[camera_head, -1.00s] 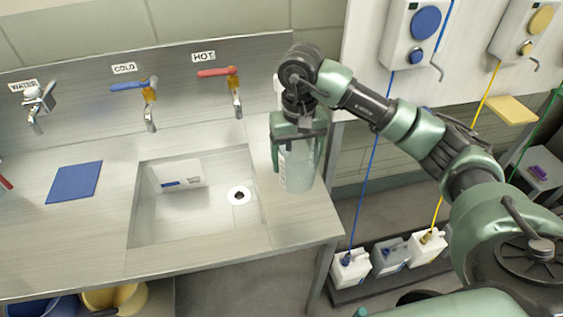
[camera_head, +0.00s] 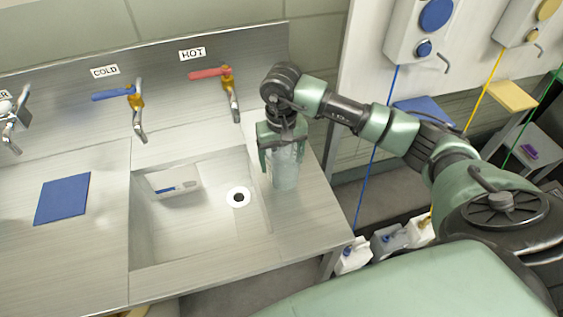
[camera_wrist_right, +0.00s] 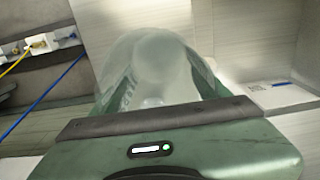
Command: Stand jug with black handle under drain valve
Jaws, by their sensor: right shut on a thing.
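My right gripper (camera_head: 282,150) is shut on a translucent pale jug (camera_head: 286,174) at the right end of the steel counter, just right of the sink. The jug also fills the middle of the right wrist view (camera_wrist_right: 150,65), between the green fingers. Its handle is hidden, so I cannot tell the handle's colour. I cannot tell whether its base touches the counter. No part is clearly identifiable as the drain valve. My left gripper is not in view.
The sink (camera_head: 150,235) holds a white labelled item (camera_head: 174,182). Cold (camera_head: 137,108) and hot (camera_head: 230,90) taps stand behind it. A blue mat (camera_head: 62,198) lies left. Wall dispensers (camera_head: 425,40) hang right, with white containers (camera_head: 353,256) below.

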